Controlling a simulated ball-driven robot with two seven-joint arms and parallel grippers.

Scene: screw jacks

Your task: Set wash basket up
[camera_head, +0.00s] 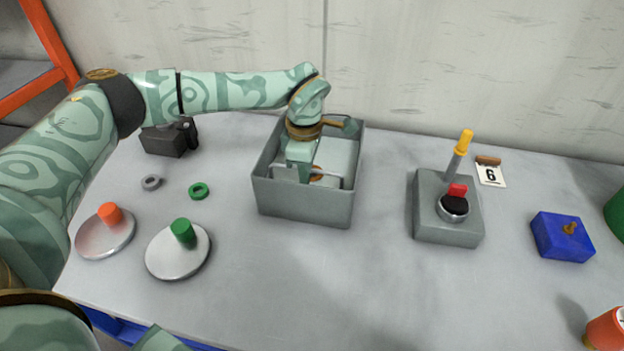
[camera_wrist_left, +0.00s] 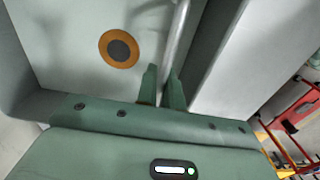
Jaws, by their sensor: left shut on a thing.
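A grey open-topped box (camera_head: 303,205) stands on the table at the centre back, with a pale insert (camera_head: 338,155) inside it. I cannot tell for sure which part is the wash basket. My left gripper (camera_head: 303,176) reaches down into the box from above. In the left wrist view its two fingers (camera_wrist_left: 164,90) are shut on a thin grey metal bar (camera_wrist_left: 178,40), which looks like a handle. A pale surface with an orange-rimmed dark round spot (camera_wrist_left: 118,49) lies beside the bar. The lower part of the insert is hidden by the box wall. My right gripper is not in view.
Left of the box are a dark block (camera_head: 165,140), a grey ring (camera_head: 151,183), a green ring (camera_head: 199,191) and two discs with orange (camera_head: 110,213) and green (camera_head: 183,232) pegs. Right stand a yellow-handled lever box (camera_head: 447,218) and a blue box (camera_head: 560,238). The front centre is clear.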

